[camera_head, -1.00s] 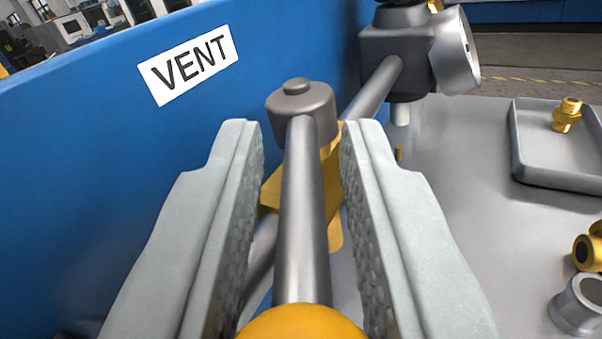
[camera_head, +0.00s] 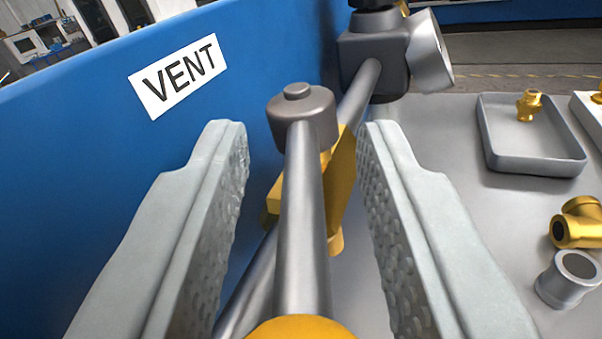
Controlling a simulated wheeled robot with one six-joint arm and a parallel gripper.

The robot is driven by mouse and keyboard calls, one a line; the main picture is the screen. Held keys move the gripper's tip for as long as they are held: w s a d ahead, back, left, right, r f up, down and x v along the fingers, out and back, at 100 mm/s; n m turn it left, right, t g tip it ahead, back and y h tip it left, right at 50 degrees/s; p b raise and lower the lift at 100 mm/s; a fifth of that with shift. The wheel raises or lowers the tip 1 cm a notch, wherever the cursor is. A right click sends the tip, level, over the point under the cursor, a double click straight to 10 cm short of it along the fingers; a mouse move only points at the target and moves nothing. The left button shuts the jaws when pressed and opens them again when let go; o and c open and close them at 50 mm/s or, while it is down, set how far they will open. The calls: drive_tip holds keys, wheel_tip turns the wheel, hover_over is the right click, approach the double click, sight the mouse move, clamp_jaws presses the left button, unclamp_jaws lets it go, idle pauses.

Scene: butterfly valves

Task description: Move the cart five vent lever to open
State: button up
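The vent lever is a grey metal rod (camera_head: 305,220) with a round grey hub (camera_head: 302,115) at its far end and a yellow knob (camera_head: 302,328) at its near end, cut by the bottom edge. It sits over a yellow valve body (camera_head: 338,185) on a grey pipe (camera_head: 245,285). A white VENT label (camera_head: 178,76) is on the blue panel to the left. My gripper (camera_head: 305,150) is open, with one finger on each side of the lever and a visible gap on both sides. Neither finger touches the rod.
The blue panel (camera_head: 90,200) runs close along the left. A dark fitting with a round gauge-like disc (camera_head: 428,55) stands behind the hub. On the grey surface at right are a tray (camera_head: 535,155), a yellow fitting (camera_head: 580,225) and a grey collar (camera_head: 568,278).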

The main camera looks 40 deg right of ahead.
drive_tip(key=v, duration=1.7)
drive_tip(key=shift+a, duration=0.2)
drive_tip(key=shift+s+f, duration=0.1)
drive_tip(key=shift+s, duration=0.05)
drive_tip(key=shift+c, duration=0.4)
